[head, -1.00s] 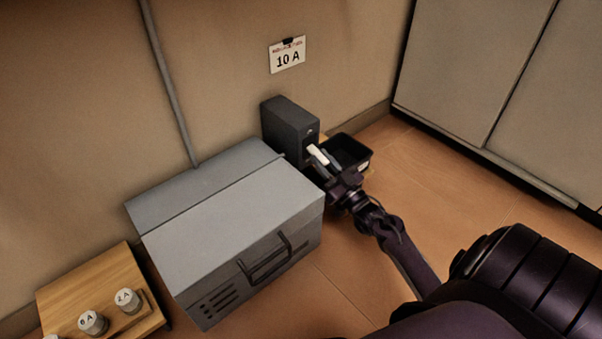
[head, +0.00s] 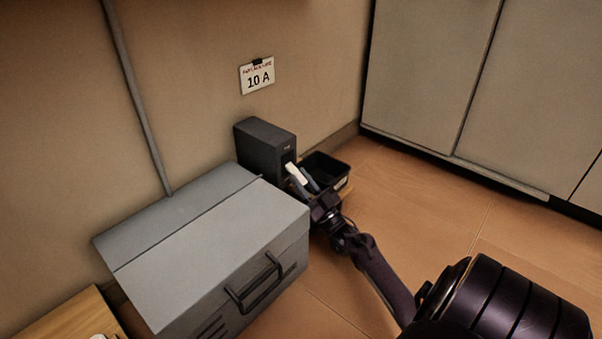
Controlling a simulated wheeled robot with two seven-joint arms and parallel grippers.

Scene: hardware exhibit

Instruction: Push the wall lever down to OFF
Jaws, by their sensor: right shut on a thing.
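The dark grey switch box (head: 266,147) stands against the wall behind the grey metal case. The pale lever handle (head: 296,174) sticks out from its front, angled toward me. My right gripper (head: 305,183) is at the front of the box, shut on the lever handle. A grey finger shows beside the handle; the far side of the grip is hidden. The lever's pivot and any OFF marking cannot be made out. My left gripper is not in view.
The grey metal case (head: 207,248) with a dark handle stands just left of my gripper. An open black bin (head: 328,172) is close on the right. Cabinets (head: 425,75) stand at the right; the floor between is clear.

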